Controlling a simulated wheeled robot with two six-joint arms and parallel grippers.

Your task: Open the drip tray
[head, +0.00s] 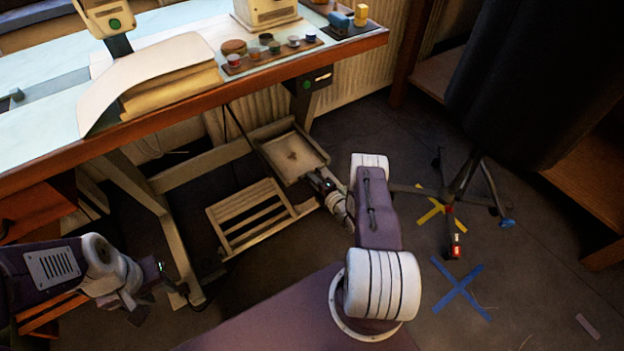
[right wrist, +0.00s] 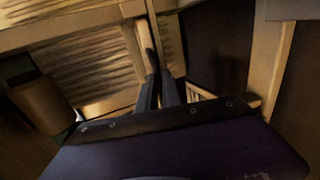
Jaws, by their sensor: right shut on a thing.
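The drip tray (head: 291,157) is a shallow, pale, square tray with a raised rim, low under the table beside the slatted treadle. My right gripper (head: 318,179) is at the tray's near right corner. In the right wrist view, the right gripper's dark fingers (right wrist: 160,88) are close together on a thin pale edge, which I take to be the tray's rim. The exact contact is dark and partly hidden. My left gripper (head: 172,284) hangs at lower left, away from the tray, near the table's leg. Its jaws are too small to read.
The slatted treadle (head: 250,215) lies just left of the tray. The tabletop (head: 160,125) overhangs at upper left and holds a stack of cloth (head: 165,85) and small pots. A wheeled stand (head: 465,190) stands at right. The floor at right, with a blue tape cross (head: 461,287), is mostly clear.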

